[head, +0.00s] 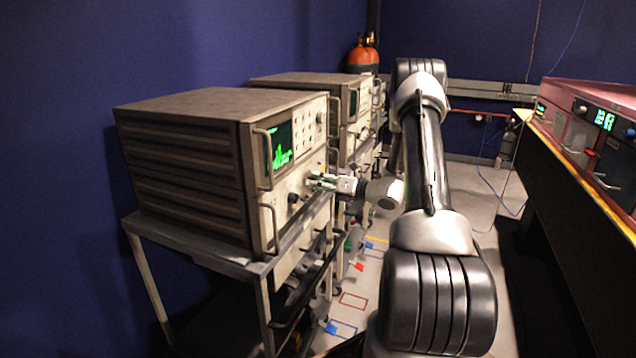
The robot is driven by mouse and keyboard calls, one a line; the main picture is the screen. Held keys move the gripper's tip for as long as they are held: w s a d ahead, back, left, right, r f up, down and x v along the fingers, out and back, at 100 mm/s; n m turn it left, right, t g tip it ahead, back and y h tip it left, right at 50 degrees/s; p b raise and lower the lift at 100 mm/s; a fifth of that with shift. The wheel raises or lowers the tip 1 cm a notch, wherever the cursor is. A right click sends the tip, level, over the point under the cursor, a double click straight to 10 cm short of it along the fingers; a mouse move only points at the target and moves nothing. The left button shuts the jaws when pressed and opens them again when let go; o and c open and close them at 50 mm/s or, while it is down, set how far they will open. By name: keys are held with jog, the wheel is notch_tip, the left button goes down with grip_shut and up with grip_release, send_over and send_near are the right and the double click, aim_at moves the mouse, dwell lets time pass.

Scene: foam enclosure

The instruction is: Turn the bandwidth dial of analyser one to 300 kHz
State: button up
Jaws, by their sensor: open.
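The nearer analyser (185,165) is a large beige-grey box on a metal cart, with a lit green trace on its screen (281,144). I cannot read which analyser is number one. Its front panel faces right and is seen at a steep angle. A dark knob (293,197) shows low on the panel. My gripper (316,181) is open and close to the lower right part of this panel, to the right of that knob. Whatever lies between the fingers is hidden or too small to tell. The dial markings cannot be read.
A second analyser (290,80) stands behind the first. The cart (190,254) has metal legs. Orange gas cylinders (357,58) stand at the back. A bench with pink-topped instruments (600,95) is on the right. Coloured outlines (354,300) mark the floor between.

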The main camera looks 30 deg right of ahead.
jog(key=shift+s+d, duration=0.1)
jog(key=v, duration=1.1)
jog(key=shift+s+d, duration=0.25)
jog(key=shift+s, duration=0.05)
